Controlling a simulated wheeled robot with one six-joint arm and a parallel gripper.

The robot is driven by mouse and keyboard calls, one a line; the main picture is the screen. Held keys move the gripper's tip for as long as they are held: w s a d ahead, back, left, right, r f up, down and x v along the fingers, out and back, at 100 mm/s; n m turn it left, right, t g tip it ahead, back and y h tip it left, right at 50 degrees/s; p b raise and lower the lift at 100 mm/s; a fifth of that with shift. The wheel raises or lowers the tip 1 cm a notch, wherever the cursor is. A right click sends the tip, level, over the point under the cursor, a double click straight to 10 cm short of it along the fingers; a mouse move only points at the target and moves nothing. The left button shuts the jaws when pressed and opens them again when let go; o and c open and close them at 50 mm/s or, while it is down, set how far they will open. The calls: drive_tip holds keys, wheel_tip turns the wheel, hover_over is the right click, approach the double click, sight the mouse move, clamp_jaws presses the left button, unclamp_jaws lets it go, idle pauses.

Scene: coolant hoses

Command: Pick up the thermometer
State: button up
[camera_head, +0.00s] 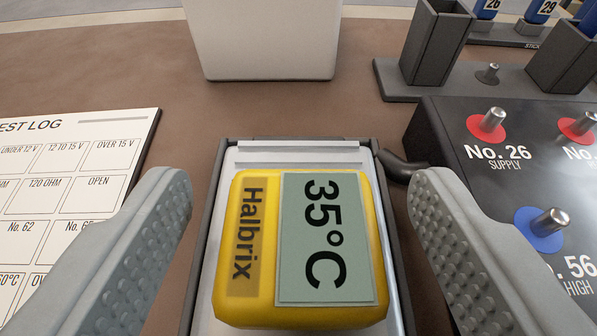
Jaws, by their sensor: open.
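The thermometer (258,250) is a yellow block marked "Halbrix", with a grey-green display (325,278) reading 35°C. It lies in a shallow grey tray (290,148) at the lower middle, its text turned sideways. My gripper (300,190) is open, with one ridged grey finger on each side of the tray. The fingers appear apart from the thermometer, with gaps on both sides. The near end of the tray is cut off by the bottom of the picture.
A test log board (88,160) lies at left. A black panel (450,125) with red and blue ringed metal studs stands close at right, a dark cable beside it. A pale box (265,40) stands behind. Dark holders (437,42) are at upper right. Brown surface is clear at upper left.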

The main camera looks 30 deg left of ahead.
sight(303, 229)
drive_tip(key=shift+w+a+f, duration=0.1)
drive_tip(key=shift+w+a, duration=0.1)
drive_tip(key=shift+w, duration=0.15)
drive_tip(key=shift+c, duration=0.2)
drive_tip(key=c, duration=1)
drive_tip(key=shift+c, duration=0.2)
wheel_tip(303, 229, up, 10)
